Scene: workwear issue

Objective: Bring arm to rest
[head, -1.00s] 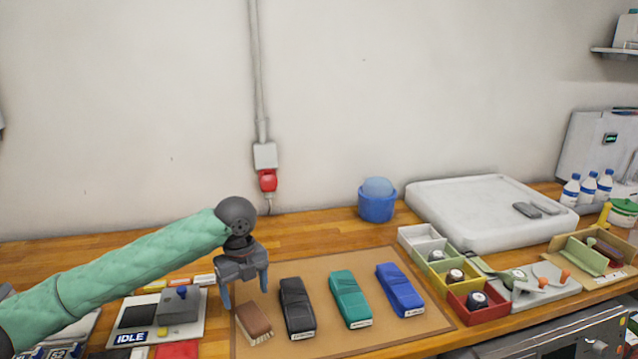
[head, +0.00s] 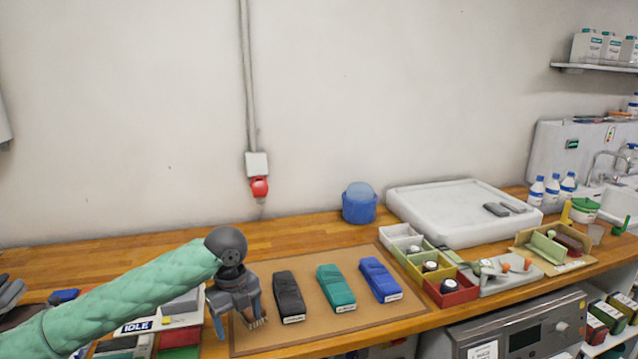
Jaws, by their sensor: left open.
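My left arm, in a green quilted sleeve, comes in from the lower left of the head view. My left gripper (head: 238,326) is open and points down at the left edge of the brown mat (head: 335,320). My right gripper is not in view.
A black case (head: 289,295), a teal case (head: 336,288) and a blue case (head: 379,279) lie in a row on the mat. Coloured bins (head: 452,292) stand to the right. An IDLE panel (head: 138,326) lies left, partly behind my arm.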

